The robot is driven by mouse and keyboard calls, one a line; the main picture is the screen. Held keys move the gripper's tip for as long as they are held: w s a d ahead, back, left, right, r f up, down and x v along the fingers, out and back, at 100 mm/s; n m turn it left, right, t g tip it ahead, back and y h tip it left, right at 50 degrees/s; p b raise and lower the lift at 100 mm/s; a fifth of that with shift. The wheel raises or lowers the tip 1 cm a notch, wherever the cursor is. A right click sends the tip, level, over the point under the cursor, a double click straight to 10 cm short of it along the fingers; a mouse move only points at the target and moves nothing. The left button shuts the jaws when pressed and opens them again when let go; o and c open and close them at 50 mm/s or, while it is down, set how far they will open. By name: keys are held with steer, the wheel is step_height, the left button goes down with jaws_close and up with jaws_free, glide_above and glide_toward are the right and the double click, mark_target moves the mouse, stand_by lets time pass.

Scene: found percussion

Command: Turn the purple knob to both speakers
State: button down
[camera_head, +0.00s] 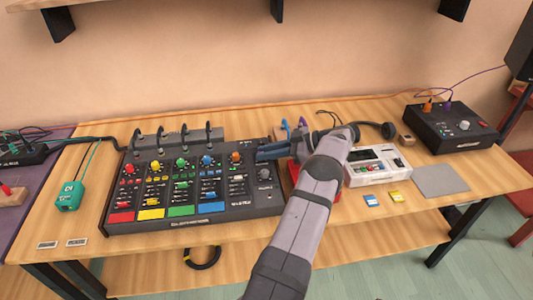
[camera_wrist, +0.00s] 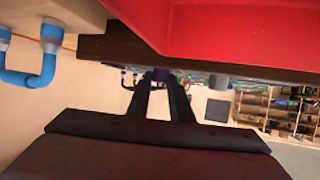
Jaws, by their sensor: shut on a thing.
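The black mixer (camera_head: 150,222) stands on the wooden table, with coloured knobs and sliders on its top. My gripper (camera_head: 259,153) reaches leftward to the mixer's right back corner, beside the orange knob (camera_head: 236,157). In the wrist view the two dark fingers of my gripper (camera_wrist: 161,80) close around the purple knob (camera_wrist: 161,74), of which only a small part shows between the tips. The purple knob cannot be made out in the head view, and its pointer and setting cannot be read in either view.
A red object (camera_head: 297,190) lies under my wrist and fills the top of the wrist view. A white device (camera_head: 375,172) stands to the right, with a blue card (camera_head: 371,200) and a yellow card (camera_head: 396,197) before it. A black box (camera_head: 450,130) stands back right.

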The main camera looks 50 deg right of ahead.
steer(key=shift+w+r, duration=0.1)
steer(key=c, duration=1.6)
jaws_free()
steer(key=shift+a, duration=0.1)
steer(key=shift+s+d, duration=0.3)
steer(key=shift+s, duration=0.15)
steer(key=b+v, duration=0.1)
steer(key=v, duration=0.3)
steer(key=shift+s+b, duration=0.1)
steer(key=shift+b, duration=0.2)
steer(key=shift+v, duration=1.1)
steer(key=shift+r, duration=0.15)
